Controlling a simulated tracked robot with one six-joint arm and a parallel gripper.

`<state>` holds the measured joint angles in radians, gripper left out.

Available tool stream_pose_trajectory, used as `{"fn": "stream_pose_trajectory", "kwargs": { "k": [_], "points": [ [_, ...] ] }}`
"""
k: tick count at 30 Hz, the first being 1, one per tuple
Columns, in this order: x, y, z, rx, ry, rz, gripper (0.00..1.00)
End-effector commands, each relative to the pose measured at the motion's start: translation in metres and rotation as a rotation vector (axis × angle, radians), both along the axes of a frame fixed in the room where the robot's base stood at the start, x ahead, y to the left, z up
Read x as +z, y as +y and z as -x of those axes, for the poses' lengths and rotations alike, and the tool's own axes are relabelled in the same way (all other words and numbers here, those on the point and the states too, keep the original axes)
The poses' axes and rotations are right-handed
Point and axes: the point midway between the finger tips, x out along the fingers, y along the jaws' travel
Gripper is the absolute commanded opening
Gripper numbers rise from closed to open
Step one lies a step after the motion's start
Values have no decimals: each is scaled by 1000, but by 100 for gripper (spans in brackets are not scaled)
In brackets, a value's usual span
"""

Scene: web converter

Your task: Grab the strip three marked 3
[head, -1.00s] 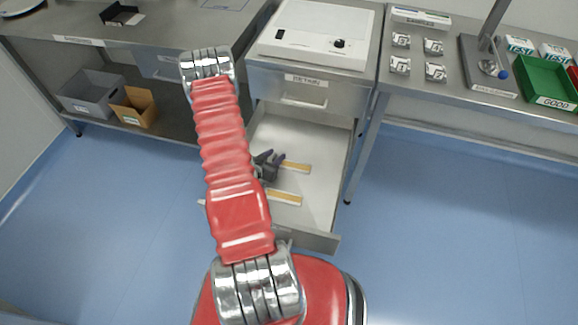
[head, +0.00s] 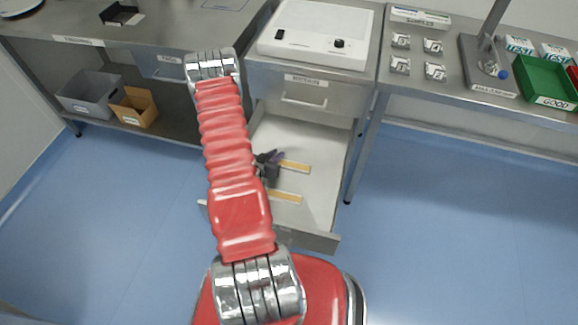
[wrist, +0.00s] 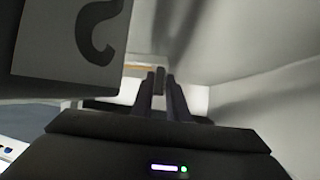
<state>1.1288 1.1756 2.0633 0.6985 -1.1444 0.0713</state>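The drawer (head: 318,205) is pulled open. Two pale tan strips lie in it in the head view: a rear strip (head: 295,166) and a front strip (head: 284,197). Their left parts are hidden by my arm and gripper, and no numbers are readable there. My gripper (head: 274,160) is low in the drawer at the rear strip's left end. In the wrist view my gripper's fingers (wrist: 161,88) are slightly apart, with a narrow grey-brown piece (wrist: 159,80) between them. I cannot tell whether they press on it. A tan strip edge (wrist: 146,68) shows beyond.
The drawer walls surround my gripper. A white device (head: 317,32) stands on the counter above. Blue floor is clear on both sides.

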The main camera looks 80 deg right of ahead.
Motion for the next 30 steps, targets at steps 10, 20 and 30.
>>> {"fn": "stream_pose_trajectory", "kwargs": {
  "k": [10, 20, 30],
  "points": [
    [0, 0, 0, 0, 0, 0, 0],
    [0, 0, 0, 0, 0, 1, 0],
    [16, -1, 0, 0, 0, 2, 0]
  ]
}}
